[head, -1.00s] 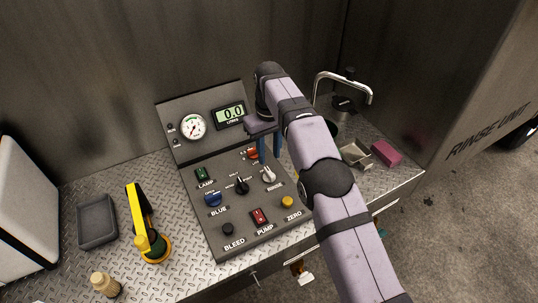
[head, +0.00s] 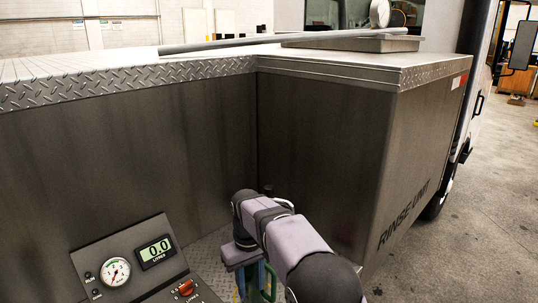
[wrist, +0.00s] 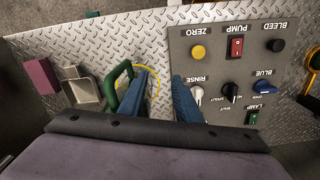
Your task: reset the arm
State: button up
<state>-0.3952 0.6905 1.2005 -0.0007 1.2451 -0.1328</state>
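My gripper (wrist: 160,78) shows in the wrist view with two blue fingers spread apart and nothing held between them. It hangs over the diamond-plate deck (wrist: 130,42), beside the rinse end of the control panel (wrist: 218,64). A green handle (wrist: 124,86) stands close beside one finger, and a thin yellow loop (wrist: 157,87) lies behind the fingers. I cannot tell whether the handle touches the finger. In the head view my lilac arm (head: 292,240) reaches in from the bottom, and the gripper is mostly cut off at the lower edge.
The panel's gauge (head: 115,272) and display (head: 156,252), reading 0.0, show at lower left in the head view. A metal wall (head: 150,160) and the rinse unit box (head: 345,150) stand behind my arm. A pink block (wrist: 41,76) and metal tray (wrist: 82,88) lie on the deck.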

jog(key=s+d+m, duration=0.3)
jog(key=s+d, duration=0.7)
jog(key=d, duration=0.2)
jog(key=s+d+f+m, duration=0.1)
jog(key=s+d, duration=0.3)
jog(key=s, duration=0.4)
jog(key=s+d+f+m, duration=0.2)
jog(key=s+d+f, duration=0.2)
jog(key=s, duration=0.3)
jog(key=shift+s, duration=0.35)
jog(key=shift+a, duration=0.1)
